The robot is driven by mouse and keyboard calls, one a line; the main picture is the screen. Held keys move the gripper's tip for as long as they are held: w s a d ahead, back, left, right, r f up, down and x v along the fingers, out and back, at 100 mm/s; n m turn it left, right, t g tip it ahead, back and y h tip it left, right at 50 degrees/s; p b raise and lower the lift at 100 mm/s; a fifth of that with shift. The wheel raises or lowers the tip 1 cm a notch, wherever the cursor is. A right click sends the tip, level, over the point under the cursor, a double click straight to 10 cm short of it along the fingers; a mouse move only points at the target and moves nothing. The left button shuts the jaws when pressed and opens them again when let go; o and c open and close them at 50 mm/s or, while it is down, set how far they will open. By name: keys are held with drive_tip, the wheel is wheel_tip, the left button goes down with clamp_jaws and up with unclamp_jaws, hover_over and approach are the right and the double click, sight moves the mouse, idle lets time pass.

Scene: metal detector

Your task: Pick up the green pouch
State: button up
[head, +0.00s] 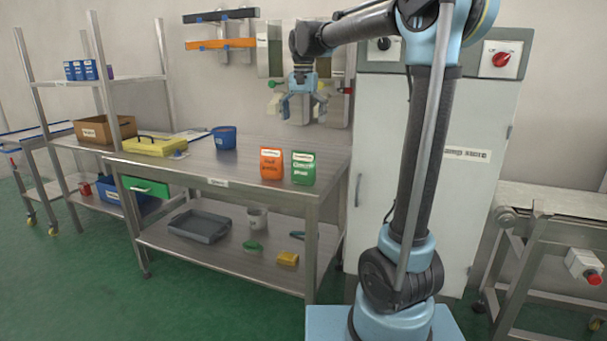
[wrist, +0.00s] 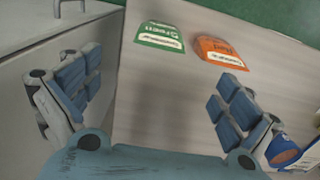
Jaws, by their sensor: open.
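The green pouch (head: 303,168) stands upright near the right front corner of the steel table (head: 240,155), with white lettering on its face. It also shows in the wrist view (wrist: 160,36) at the top, beyond the fingers. An orange pouch (head: 271,163) stands just left of it in the head view; the wrist view shows it to the right of the green one (wrist: 219,52). My gripper (head: 303,104) is open and empty, held well above the table behind the pouches. In the wrist view its two blue-padded fingers (wrist: 155,95) are spread wide, with bare tabletop between them.
A blue tub (head: 224,138), a yellow case (head: 155,146) and a cardboard box (head: 104,129) stand farther left. A grey cabinet (head: 480,190) is close on the table's right. The lower shelf holds a grey tray (head: 199,226). The tabletop around the pouches is clear.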

sight(304, 165)
wheel_tip(304, 165, down, 17)
drive_tip(key=shift+w+f, duration=0.1)
drive_tip(key=shift+w, duration=0.05)
idle(0.7)
drive_tip(key=shift+c, duration=0.3)
drive_tip(key=c, duration=1.2)
